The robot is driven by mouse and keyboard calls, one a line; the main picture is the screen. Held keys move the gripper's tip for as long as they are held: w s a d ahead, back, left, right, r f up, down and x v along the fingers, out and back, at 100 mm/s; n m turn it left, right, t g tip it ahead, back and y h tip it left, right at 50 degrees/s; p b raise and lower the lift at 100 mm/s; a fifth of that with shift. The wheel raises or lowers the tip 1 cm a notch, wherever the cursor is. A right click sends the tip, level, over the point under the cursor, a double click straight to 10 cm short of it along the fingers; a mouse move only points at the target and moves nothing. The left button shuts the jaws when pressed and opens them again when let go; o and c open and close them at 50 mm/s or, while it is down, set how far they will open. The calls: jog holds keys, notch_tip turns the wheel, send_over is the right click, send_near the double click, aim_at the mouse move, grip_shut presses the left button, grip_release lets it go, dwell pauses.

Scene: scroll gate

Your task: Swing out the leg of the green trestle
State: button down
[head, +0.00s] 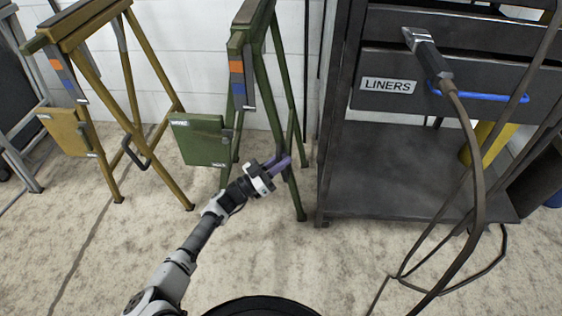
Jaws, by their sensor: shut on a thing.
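The green trestle (261,85) stands upright in the middle of the head view, beside the dark cabinet. It has splayed legs, an orange and blue marked plate near its top and a green panel (198,140) on its left side. Its front right leg (293,190) reaches the floor. My gripper (280,163) is at the lower part of the trestle, by this leg, with its purplish fingers closed at the leg. What exactly lies between the fingers is small and partly hidden by the gripper.
A yellow-brown trestle (145,75) of like shape stands to the left. The dark cabinet (338,150) with a LINERS label stands close on the right, with cables hanging before it. Open carpet (130,245) lies in front on the left.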

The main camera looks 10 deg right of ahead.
jog(key=c, duration=1.6)
grip_release()
jog(key=shift+s+d+r, duration=0.15)
jog(key=shift+d, duration=0.3)
jog(key=shift+c, duration=0.2)
jog(key=v, duration=0.7)
jog(key=shift+a+f, duration=0.2)
jog(key=shift+a, duration=0.05)
jog(key=shift+c, duration=0.5)
